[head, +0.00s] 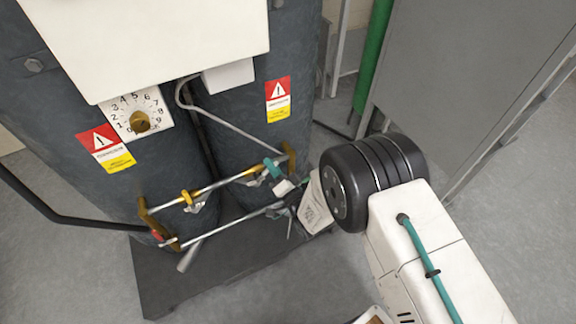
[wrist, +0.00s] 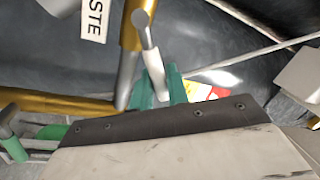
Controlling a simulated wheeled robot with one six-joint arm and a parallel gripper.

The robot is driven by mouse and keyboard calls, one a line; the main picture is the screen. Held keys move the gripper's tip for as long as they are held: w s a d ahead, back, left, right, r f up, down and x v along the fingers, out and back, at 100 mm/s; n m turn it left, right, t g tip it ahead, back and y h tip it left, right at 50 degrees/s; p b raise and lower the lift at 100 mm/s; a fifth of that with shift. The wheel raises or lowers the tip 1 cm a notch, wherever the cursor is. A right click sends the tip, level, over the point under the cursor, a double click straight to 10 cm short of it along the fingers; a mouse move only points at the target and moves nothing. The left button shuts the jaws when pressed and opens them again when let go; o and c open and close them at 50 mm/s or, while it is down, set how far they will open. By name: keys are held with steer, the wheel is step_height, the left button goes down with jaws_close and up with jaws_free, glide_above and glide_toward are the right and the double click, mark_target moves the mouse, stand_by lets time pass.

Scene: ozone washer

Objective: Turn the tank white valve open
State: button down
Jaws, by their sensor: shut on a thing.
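The white valve's handle (wrist: 152,62) shows in the wrist view as a short grey lever with a white sleeve, beside a brass pipe fitting (wrist: 138,25). The green fingers of my gripper (wrist: 160,88) are closed around its white part. In the head view my gripper (head: 277,178) is at the right end of the pipework, low in front of the right dark tank (head: 235,110). My gripper's body hides part of the valve there, and its exact angle is hard to tell.
Another valve with a yellow-brass body (head: 188,198) sits further left on the upper pipe. A white dial (head: 139,115) and warning labels (head: 278,98) are on the tanks. A grey cabinet (head: 470,80) stands at right. The floor (head: 300,285) in front is clear.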

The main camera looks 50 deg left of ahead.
steer(key=shift+s+f+m, duration=0.2)
steer(key=shift+m, duration=0.1)
steer(key=c, duration=1.4)
jaws_free()
steer(key=shift+a, duration=0.1)
steer(key=shift+w, duration=0.35)
